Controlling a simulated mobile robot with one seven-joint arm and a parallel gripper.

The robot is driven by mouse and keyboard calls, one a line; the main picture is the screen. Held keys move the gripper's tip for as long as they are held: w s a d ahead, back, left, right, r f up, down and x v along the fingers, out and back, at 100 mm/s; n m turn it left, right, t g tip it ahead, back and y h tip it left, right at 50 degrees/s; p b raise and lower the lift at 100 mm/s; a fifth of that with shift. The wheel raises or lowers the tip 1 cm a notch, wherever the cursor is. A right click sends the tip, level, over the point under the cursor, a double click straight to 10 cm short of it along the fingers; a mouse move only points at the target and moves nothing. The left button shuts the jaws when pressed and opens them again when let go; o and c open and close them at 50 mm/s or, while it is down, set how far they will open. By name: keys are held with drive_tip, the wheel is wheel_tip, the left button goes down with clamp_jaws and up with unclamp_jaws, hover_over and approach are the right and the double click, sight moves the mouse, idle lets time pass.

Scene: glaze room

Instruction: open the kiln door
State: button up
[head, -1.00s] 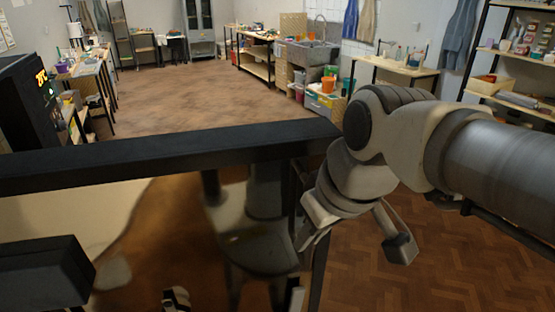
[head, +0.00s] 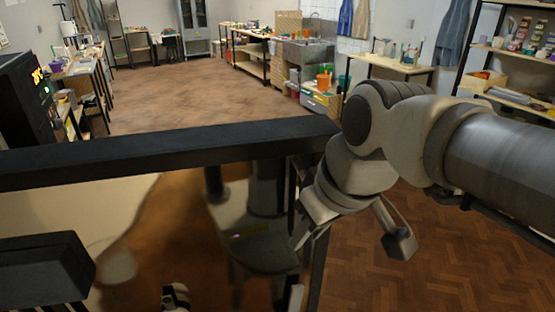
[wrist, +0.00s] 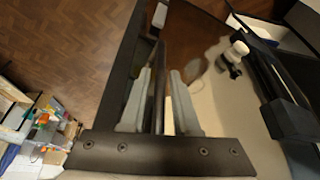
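The kiln door (head: 170,150) has a thick black frame that crosses the head view in front of me. Its large panel shows dim shapes that look like reflections. In the wrist view the black frame (wrist: 120,80) also shows. A slim dark upright handle (wrist: 160,80) runs between the two grey fingers of my gripper (wrist: 160,95), which look shut on it. In the head view my gripper (head: 302,232) is at the right end of the door, and its fingertips are partly hidden. The dark kiln body (head: 22,100) with a lit orange display stands at the left edge.
A black box-shaped part (head: 40,270) is at the lower left. Beyond the door are a sink (head: 305,52), tables and a shelf of jars (head: 520,45). The wooden floor (head: 180,90) is clear in the middle and at the lower right.

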drive_tip(key=shift+o, duration=0.8)
drive_tip(key=p+v, duration=0.1)
drive_tip(key=v, duration=1.6)
drive_tip(key=shift+p, duration=0.4)
drive_tip(key=shift+s+d+r, duration=0.1)
drive_tip(key=shift+r, duration=0.05)
drive_tip(key=w+d+f+m+t+h, duration=0.1)
drive_tip(key=f+m, duration=0.4)
drive_tip(key=f, duration=1.1)
drive_tip(key=shift+w+d+f+t+h, duration=0.3)
drive_tip(key=shift+w+d+f+h, duration=0.15)
drive_tip(key=shift+w+d, duration=0.5)
drive_tip(key=shift+a, duration=0.1)
